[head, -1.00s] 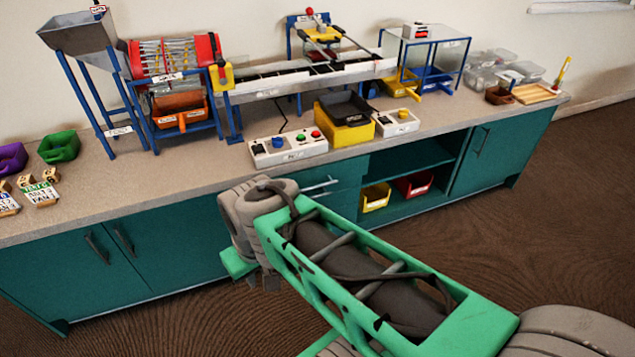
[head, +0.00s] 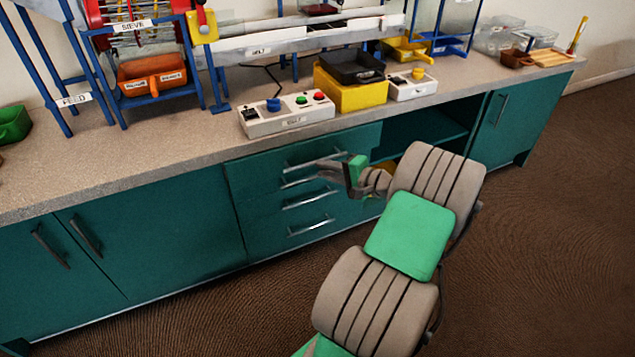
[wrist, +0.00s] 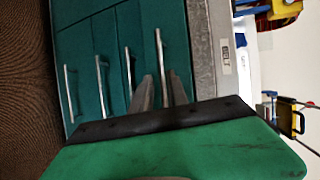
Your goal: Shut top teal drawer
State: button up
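The top teal drawer (head: 262,165) is the uppermost of a stack under the counter. Its bar handle (head: 312,161) also shows in the wrist view (wrist: 159,50) as the rightmost and longest handle. I see no clear gap around the drawer front and cannot tell how far it stands out. My gripper (head: 315,175) is in front of the upper drawers, partly side-on in the head view. In the wrist view its two fingers (wrist: 161,88) are apart, pointing at the top drawer, with the handle's near end between them in the picture. Contact cannot be told.
Lower drawers (head: 285,222) with bar handles sit below. A control box (head: 285,117) and yellow block (head: 350,93) stand on the counter (head: 160,150). An open shelf (head: 425,135) is to the right, partly hidden by my arm. The brown floor (head: 540,230) in front is clear.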

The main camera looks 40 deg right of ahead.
jog(key=shift+m+t+h, duration=0.3)
jog(key=shift+m+t, duration=0.2)
jog(key=shift+m, duration=0.2)
jog(key=w, duration=0.2)
jog(key=w+d+f+b, duration=0.1)
jog(key=w+b, duration=0.1)
jog(key=w, duration=0.1)
jog(key=shift+w+d+f, duration=0.25)
jog(key=shift+w+d, duration=0.05)
jog(key=shift+d, duration=0.1)
jog(key=shift+c, duration=0.4)
grip_shut()
